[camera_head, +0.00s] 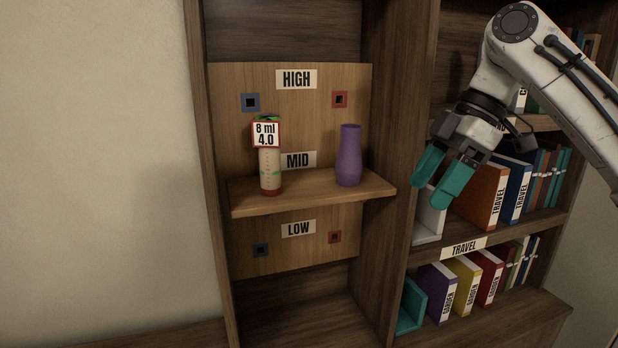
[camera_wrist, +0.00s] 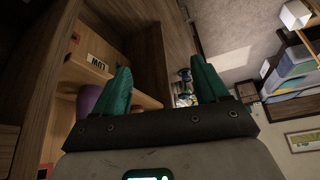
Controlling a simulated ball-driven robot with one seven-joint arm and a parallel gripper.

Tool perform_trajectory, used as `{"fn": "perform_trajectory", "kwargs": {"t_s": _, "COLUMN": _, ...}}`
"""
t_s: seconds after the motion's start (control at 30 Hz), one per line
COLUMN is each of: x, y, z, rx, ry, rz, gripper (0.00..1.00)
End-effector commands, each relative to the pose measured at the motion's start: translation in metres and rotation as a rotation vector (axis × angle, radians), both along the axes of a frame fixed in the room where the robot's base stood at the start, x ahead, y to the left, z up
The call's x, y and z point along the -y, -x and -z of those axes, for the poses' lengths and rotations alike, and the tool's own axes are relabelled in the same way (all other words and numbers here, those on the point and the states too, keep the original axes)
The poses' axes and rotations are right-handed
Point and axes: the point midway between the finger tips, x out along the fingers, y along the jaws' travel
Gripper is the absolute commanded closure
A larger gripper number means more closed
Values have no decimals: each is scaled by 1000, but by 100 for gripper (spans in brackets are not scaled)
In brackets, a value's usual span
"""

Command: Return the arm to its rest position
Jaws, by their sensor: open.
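My gripper (camera_head: 443,176) hangs from my white arm at the right of the head view, in front of the bookshelf. Its two teal fingers are apart and nothing is between them. In the wrist view the open fingers (camera_wrist: 163,90) point away over the wooden cabinet side. The gripper is to the right of the niche shelf and touches nothing that I can see. Part of the books behind it is hidden.
A niche shelf (camera_head: 300,202) holds a purple vase (camera_head: 348,160) and a beige cylinder with a card (camera_head: 266,135) reading "8 ml 4.0". An orange TRAVEL book (camera_head: 480,200) and other books stand close behind my gripper. The wall at left is bare.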

Motion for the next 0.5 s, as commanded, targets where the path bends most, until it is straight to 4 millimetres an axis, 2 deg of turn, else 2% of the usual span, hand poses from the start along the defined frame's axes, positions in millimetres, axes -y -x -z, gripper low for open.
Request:
{"fn": "perform_trajectory", "kwargs": {"t_s": 0.03, "x": -7, "y": -2, "z": 17, "rx": -7, "ry": -17, "rz": 7, "gripper": 26}}
{"fn": "perform_trajectory", "kwargs": {"t_s": 0.27, "x": -39, "y": -6, "z": 99, "rx": -25, "ry": -95, "rz": 112, "gripper": 26}}
{"fn": "perform_trajectory", "kwargs": {"t_s": 0.5, "x": -66, "y": 7, "z": 187, "rx": -65, "ry": -174, "rz": 287, "gripper": 26}}
